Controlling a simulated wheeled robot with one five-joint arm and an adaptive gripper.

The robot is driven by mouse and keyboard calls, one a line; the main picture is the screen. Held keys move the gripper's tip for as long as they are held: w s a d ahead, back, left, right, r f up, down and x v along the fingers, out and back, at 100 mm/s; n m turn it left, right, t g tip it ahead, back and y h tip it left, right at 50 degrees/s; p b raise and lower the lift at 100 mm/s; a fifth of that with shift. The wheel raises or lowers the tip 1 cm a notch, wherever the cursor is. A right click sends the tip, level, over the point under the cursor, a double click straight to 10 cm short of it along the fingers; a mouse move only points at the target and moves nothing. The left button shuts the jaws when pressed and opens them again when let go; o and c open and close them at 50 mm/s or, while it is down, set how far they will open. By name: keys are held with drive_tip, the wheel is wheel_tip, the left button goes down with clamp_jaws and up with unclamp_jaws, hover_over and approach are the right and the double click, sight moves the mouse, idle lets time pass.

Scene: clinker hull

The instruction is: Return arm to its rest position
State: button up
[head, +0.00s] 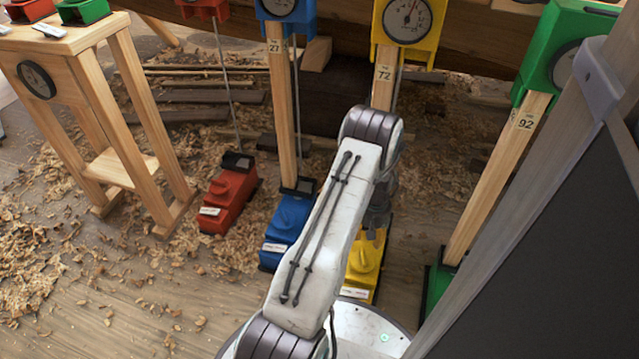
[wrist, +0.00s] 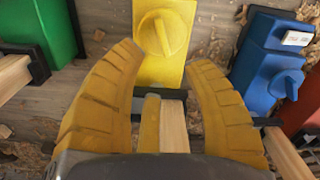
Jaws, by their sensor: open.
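The fingers stand on either side of a wooden post (wrist: 174,128) that rises from a yellow base block with a knob (wrist: 163,35). I cannot tell whether the fingers touch the post. In the head view my white arm reaches forward over the yellow base block (head: 364,262), and my gripper (head: 379,215) is mostly hidden behind the arm's end.
Posts with dials stand in a row: red base (head: 228,195), blue base (head: 288,228), yellow, and green base (head: 436,285). A wooden stand (head: 125,115) is at left. A dark panel (head: 560,240) fills the right.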

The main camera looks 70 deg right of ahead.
idle(0.3)
drive_tip(key=w+r+n+p, duration=0.2)
drive_tip(key=w+r+p, duration=0.4)
drive_tip(key=w+r, duration=0.5)
drive_tip(key=w+a+r+n+p, duration=0.1)
drive_tip(key=w+a+r+p, duration=0.4)
drive_tip(key=r, duration=0.6)
drive_tip(key=w+a+r+n+t+h+p, duration=0.15)
drive_tip(key=w+a+r+p, duration=0.35)
drive_tip(key=r, duration=0.6)
drive_tip(key=w+a+r+n+g+p, duration=0.15)
drive_tip(key=w+a+r+p, duration=0.35)
drive_tip(key=r, duration=0.6)
drive_tip(key=w+a+r+n+t+p, duration=0.3)
drive_tip(key=a+r+p, duration=0.5)
drive_tip(key=a+r, duration=0.75)
drive_tip(key=s+a+r+n+p, duration=0.2)
drive_tip(key=s+a+r+p, duration=0.2)
drive_tip(key=a+r, duration=0.3)
drive_tip(key=s+a+r+n+y+p, duration=0.1)
drive_tip(key=s+a+r+n+p, duration=0.1)
drive_tip(key=s+a+r+p, duration=0.2)
drive_tip(key=shift+a+r+p, duration=1.65)
drive_tip(key=shift+a+r, duration=0.2)
drive_tip(key=shift+a, duration=0.25)
drive_tip(key=shift+y, duration=0.25)
